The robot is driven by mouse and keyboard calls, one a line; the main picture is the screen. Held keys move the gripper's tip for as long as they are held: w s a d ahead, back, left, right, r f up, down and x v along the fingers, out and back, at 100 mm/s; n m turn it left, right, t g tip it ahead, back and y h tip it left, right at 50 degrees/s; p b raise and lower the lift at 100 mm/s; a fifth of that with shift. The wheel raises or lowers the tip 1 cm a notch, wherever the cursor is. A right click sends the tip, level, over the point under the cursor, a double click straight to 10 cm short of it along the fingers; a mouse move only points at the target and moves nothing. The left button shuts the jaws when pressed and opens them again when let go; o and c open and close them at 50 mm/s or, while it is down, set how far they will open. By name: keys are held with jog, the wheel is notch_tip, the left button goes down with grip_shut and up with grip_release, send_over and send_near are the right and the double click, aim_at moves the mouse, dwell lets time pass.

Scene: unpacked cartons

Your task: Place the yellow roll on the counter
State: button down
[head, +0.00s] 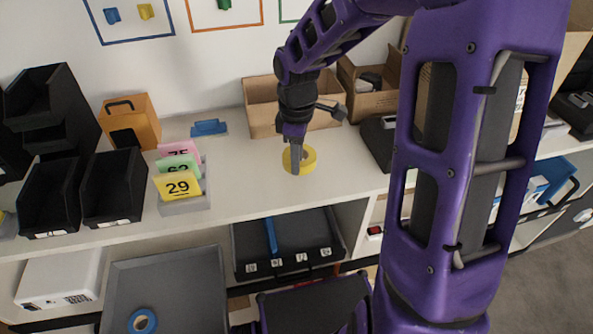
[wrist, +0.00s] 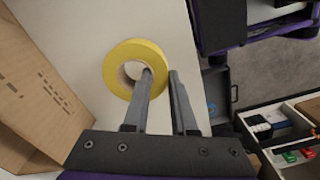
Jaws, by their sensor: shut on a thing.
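The yellow roll (head: 308,160) is at the white counter (head: 240,185), near the middle of the head view. In the wrist view the roll (wrist: 114,66) lies flat, its round hole facing me. My gripper (head: 296,162) points down at the roll. The wrist view shows the gripper (wrist: 160,76) with one finger in the hole and the other outside the rim, shut on the ring's wall. The roll is on or very close to the counter top; I cannot tell whether it touches.
An open cardboard box (head: 262,105) stands just behind the roll. Number cards (head: 178,187) in a grey holder and black bins (head: 115,190) are to the left. A black device (head: 378,140) is to the right. The counter's front edge is close, with a dark drawer (head: 285,245) below.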

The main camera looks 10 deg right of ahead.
jog(key=shift+f+b, duration=0.3)
jog(key=shift+f, duration=1.7)
jog(key=shift+f, duration=0.15)
jog(key=c, duration=0.7)
grip_release()
notch_tip(320, 180, up, 12)
jog(key=shift+r+p, duration=0.2)
jog(key=shift+p, duration=0.75)
jog(key=shift+w, duration=0.1)
